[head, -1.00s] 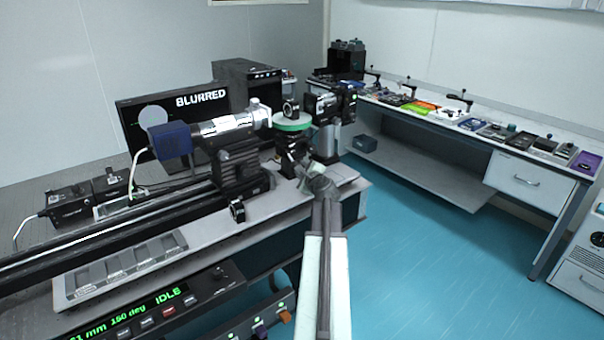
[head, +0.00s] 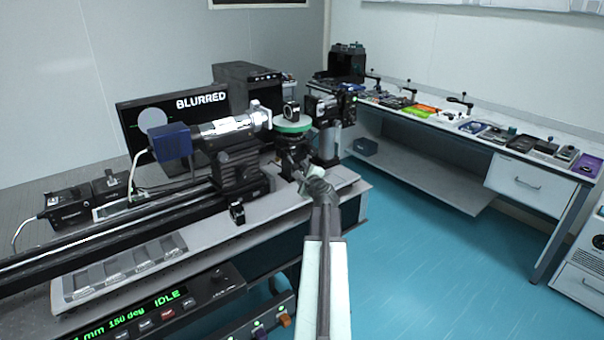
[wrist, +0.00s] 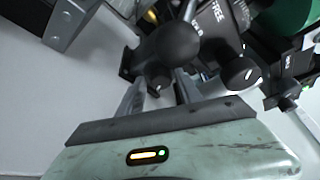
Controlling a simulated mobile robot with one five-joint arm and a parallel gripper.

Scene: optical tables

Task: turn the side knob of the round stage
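The round stage shows in the head view as a disc with a green rim (head: 292,126), carrying a dark ring-shaped mount (head: 291,110). In the wrist view its green part (wrist: 288,14) is at the top right. My gripper (head: 303,178) is low at the front of the stage's dark support. In the wrist view my gripper (wrist: 158,92) has its two grey fingers apart, with a dark knob (wrist: 157,76) showing near and between their tips. Contact cannot be told. Another dark knob with a white mark (wrist: 241,73) is to the right. The head view does not show the knobs clearly.
A dark rounded ball-like part (wrist: 176,42) stands just beyond the fingers. A lens barrel with a blue camera (head: 171,141) is on a rail left of the stage. The monitor reads BLURRED (head: 201,102); the front panel (head: 165,305) reads IDLE. Open blue floor lies right.

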